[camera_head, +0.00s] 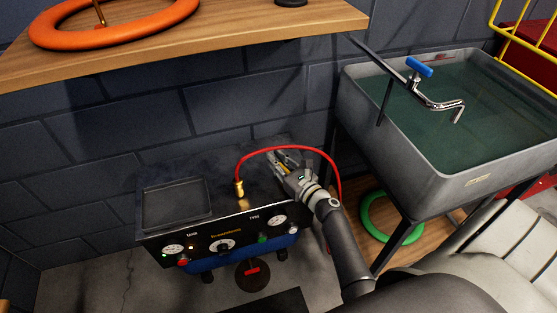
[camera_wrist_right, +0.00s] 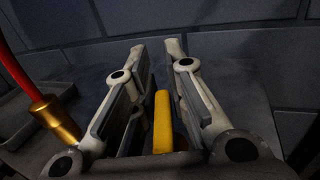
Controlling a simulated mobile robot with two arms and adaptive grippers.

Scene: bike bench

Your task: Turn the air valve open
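The air valve shows as a yellow lever (camera_wrist_right: 162,122) in the right wrist view. It stands on the dark top of the compressor (camera_head: 222,222), which has a front panel with gauges and knobs. My right gripper (camera_head: 281,160) is over the compressor top's right rear part; in the wrist view its fingers (camera_wrist_right: 158,75) stand on both sides of the yellow lever. Narrow gaps show between lever and fingers, so the gripper looks open around it. In the head view the gripper mostly hides the lever. The valve's base is hidden. My left gripper is not in view.
A red hose (camera_head: 290,149) rises from a brass fitting (camera_head: 239,188) left of my right gripper and arches behind it. A wooden shelf (camera_head: 230,40) with an orange ring (camera_head: 110,37) is above. A water-filled sink (camera_head: 400,165) stands to the right. A dark brick wall is behind.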

